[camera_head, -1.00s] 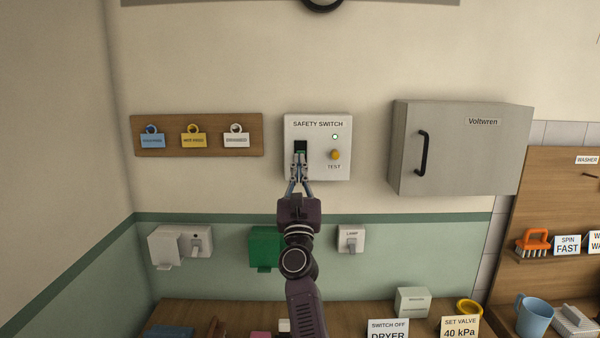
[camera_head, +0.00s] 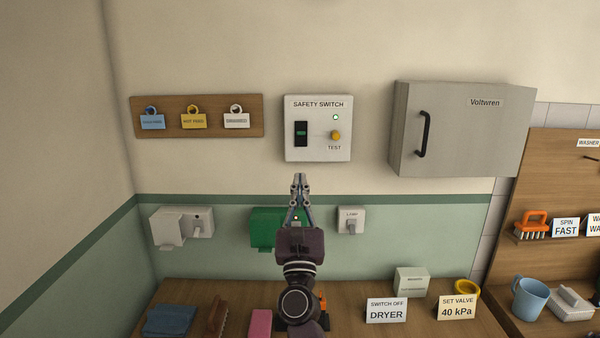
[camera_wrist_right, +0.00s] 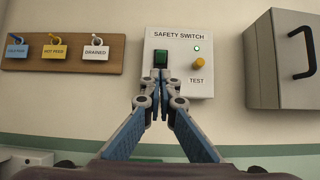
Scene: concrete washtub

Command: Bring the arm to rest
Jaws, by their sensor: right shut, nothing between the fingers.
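My right gripper (camera_head: 299,180) is shut and empty, pointing up in front of the wall below the safety switch box. In the right wrist view its fingertips (camera_wrist_right: 160,76) meet just under the green rocker. The white safety switch box (camera_head: 318,128) hangs on the wall with a black rocker switch (camera_head: 301,133) showing green, a lit green lamp (camera_head: 335,117) and a yellow test button (camera_head: 336,135). The gripper appears apart from the box. My left gripper is in neither view.
A tag board (camera_head: 198,131) hangs left of the box, a grey cabinet (camera_head: 460,130) right of it. A green socket cover (camera_head: 265,228) is partly behind my gripper; a lamp switch (camera_head: 351,220) is beside it. The counter below holds a dryer card (camera_head: 387,311), a blue cloth (camera_head: 168,321) and a brush (camera_head: 218,314).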

